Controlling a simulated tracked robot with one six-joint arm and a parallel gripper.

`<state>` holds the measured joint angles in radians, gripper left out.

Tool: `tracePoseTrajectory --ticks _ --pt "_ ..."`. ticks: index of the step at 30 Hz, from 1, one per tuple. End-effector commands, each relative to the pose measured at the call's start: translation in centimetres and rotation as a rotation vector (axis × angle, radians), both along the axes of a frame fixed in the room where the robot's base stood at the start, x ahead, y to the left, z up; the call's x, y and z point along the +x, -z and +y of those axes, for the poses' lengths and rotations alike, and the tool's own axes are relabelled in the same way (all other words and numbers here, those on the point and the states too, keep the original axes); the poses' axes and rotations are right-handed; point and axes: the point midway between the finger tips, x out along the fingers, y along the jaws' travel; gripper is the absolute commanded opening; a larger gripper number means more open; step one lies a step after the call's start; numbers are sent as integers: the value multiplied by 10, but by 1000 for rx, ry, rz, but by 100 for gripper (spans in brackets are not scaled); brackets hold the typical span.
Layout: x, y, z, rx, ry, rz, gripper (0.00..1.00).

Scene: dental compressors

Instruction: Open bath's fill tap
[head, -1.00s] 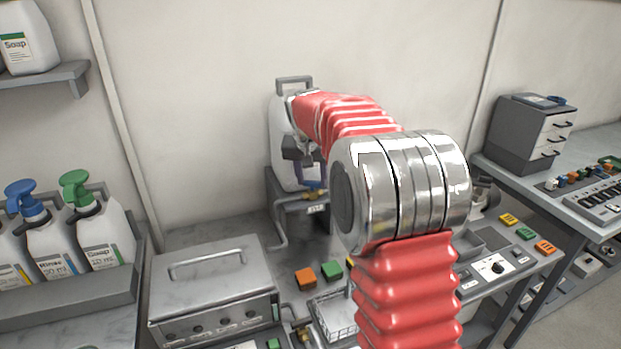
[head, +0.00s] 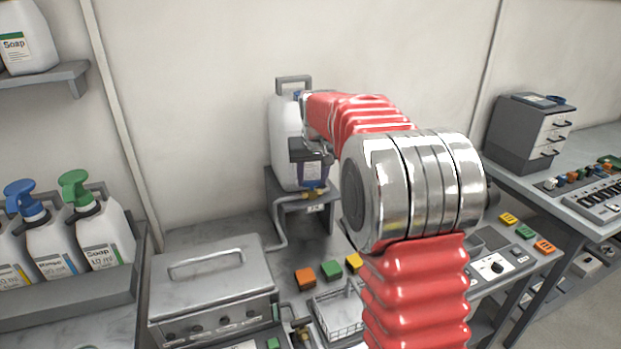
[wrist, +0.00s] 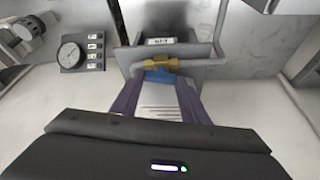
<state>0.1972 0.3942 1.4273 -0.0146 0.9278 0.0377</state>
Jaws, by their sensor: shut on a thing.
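A white tank (head: 284,130) stands on a grey stand against the wall. A brass tap (head: 314,194) sits low on its front; it also shows in the wrist view (wrist: 158,63). The tap's blue handle (wrist: 160,76) is between the purple fingertips of my gripper (wrist: 162,80), which is shut on it. In the head view my gripper (head: 312,165) is in front of the tank, partly hidden by my wrist. The metal bath (head: 212,285) is at the lower left, with a lid handle on top.
A grey pipe (head: 279,235) runs down beside the stand (head: 316,222). A wire basket (head: 338,315) and coloured blocks (head: 305,278) lie right of the bath. Pump bottles (head: 100,235) stand at left. A gauge panel (wrist: 82,52) is near the tap.

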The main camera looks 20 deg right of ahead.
Motion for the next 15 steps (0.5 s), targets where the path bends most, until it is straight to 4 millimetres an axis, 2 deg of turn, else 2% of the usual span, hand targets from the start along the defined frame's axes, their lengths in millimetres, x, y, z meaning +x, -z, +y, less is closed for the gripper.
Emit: tracePoseTrajectory --ticks 9,15 --pt "1 -1 -2 0 -170 -3 18" --pt "1 -1 -2 0 -225 -3 18"
